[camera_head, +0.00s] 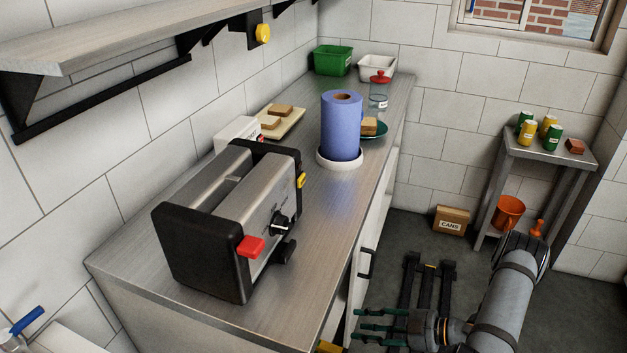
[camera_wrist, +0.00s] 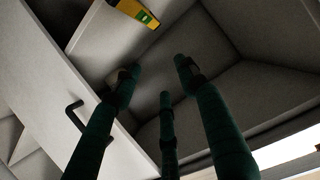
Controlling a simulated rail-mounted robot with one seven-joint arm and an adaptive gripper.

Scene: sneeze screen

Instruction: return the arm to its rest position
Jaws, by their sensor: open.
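My gripper (camera_head: 360,326) is at the lower right in the head view, to the right of the cabinet front and below counter height. Its green fingers point left toward the cabinet. The fingers are spread and empty; they also show in the wrist view (camera_wrist: 157,80), with nothing between them. My grey arm reaches down to it from the right. The white cabinet front (camera_head: 378,222) with a black handle (camera_head: 367,264) is close to the fingers. The handle also shows in the wrist view (camera_wrist: 75,115), left of the fingers. I cannot tell the exact gap.
The counter (camera_head: 290,240) holds a toaster (camera_head: 235,220), a blue paper roll (camera_head: 341,125) and a bread board (camera_head: 280,122). A yellow item (camera_wrist: 137,12) lies near the cabinet. A side table (camera_head: 550,150) with cans and a box (camera_head: 451,220) stand behind. Some floor is clear.

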